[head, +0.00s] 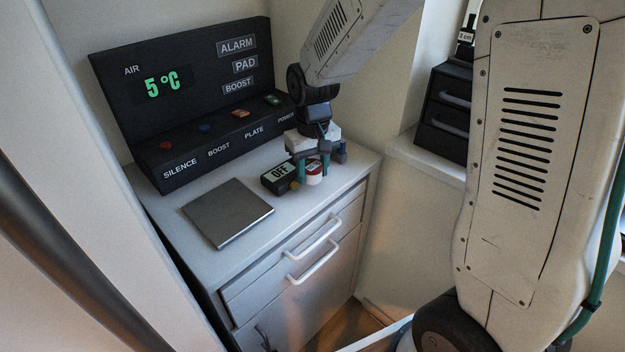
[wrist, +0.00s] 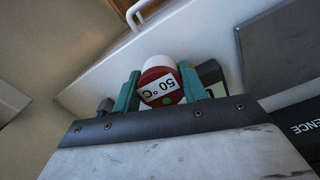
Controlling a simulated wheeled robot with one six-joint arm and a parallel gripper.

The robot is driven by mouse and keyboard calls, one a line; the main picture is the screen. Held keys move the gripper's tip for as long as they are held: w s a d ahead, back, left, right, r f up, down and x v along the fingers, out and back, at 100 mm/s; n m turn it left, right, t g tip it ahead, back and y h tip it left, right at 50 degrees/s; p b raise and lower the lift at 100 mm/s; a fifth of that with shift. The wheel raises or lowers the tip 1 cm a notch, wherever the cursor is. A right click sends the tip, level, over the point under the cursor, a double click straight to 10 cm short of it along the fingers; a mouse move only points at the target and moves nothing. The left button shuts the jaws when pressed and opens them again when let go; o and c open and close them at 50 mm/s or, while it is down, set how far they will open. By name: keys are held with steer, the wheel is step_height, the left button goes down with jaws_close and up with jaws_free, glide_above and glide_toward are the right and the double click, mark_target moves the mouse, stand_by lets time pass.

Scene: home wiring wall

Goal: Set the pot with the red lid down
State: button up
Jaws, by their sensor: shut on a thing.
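The pot with the red lid (head: 314,179) is white below, and its lid carries a "50 °C" label and a green dot in the wrist view (wrist: 160,84). My gripper (head: 312,167) is shut on it, one teal finger on each side, as the wrist view (wrist: 157,92) also shows. The pot looks upright, over the right part of the white cabinet top (head: 338,185). I cannot tell whether its base touches the top. A grey square plate (head: 228,212) lies on the cabinet top to the left, with nothing on it.
A small black box reading "OFF" (head: 277,178) stands just left of the pot. A black control panel (head: 180,95) showing "5 °C" stands at the back, with several coloured buttons. Black drawers (head: 447,108) stand on a ledge at right. The cabinet's front edge is clear.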

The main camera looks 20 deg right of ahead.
mark_target(313, 181)
steer(key=shift+f, duration=1.75)
steer(key=shift+f, duration=0.15)
steer(key=o, duration=1.3)
steer(key=shift+c, duration=0.2)
